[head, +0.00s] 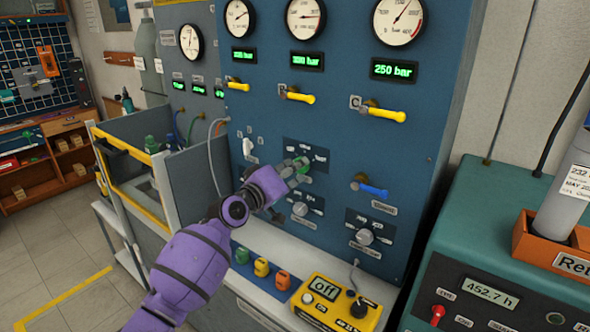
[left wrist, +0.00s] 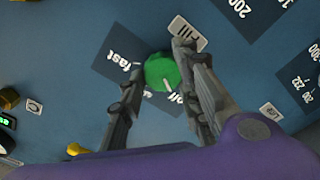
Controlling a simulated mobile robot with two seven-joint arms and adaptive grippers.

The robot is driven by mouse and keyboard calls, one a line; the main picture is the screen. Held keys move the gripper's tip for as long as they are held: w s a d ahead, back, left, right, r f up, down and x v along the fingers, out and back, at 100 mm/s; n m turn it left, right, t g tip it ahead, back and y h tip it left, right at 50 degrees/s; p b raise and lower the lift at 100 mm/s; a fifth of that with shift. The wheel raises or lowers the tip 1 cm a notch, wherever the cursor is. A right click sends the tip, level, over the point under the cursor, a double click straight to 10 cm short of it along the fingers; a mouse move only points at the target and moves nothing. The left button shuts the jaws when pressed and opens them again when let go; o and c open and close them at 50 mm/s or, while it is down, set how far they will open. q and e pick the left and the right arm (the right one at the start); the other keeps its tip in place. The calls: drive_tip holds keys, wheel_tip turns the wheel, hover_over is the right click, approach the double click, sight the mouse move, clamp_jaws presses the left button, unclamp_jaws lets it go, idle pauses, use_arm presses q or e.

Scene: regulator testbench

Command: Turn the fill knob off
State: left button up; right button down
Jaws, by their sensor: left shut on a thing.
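The green fill knob (head: 303,163) is on the blue panel, near its middle. My left gripper (head: 292,172) reaches it from the lower left and is shut on it. In the left wrist view, the round green knob (left wrist: 162,70) sits between the fingertips of my left gripper (left wrist: 159,62). The knob's white mark shows on its lower edge and points down and slightly right, toward the "off" label (left wrist: 176,97). The "fast" label (left wrist: 130,72) is left of the knob. The fingers hide part of the lettering. My right gripper is in neither view.
Yellow levers (head: 297,97) sit above the knob, and a blue lever (head: 370,188) is to its right. Grey knobs (head: 301,209) are below. A yellow box reading "off" (head: 336,302) stands on the bench ledge. A teal machine (head: 500,235) is at right.

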use_arm(q)
drive_tip(key=shift+d+r, duration=0.15)
drive_tip(key=shift+r, duration=0.1)
drive_tip(key=o, duration=1.1)
drive_tip(key=shift+s, duration=0.1)
drive_tip(key=shift+c, duration=0.2)
drive_tip(key=v, duration=1.2)
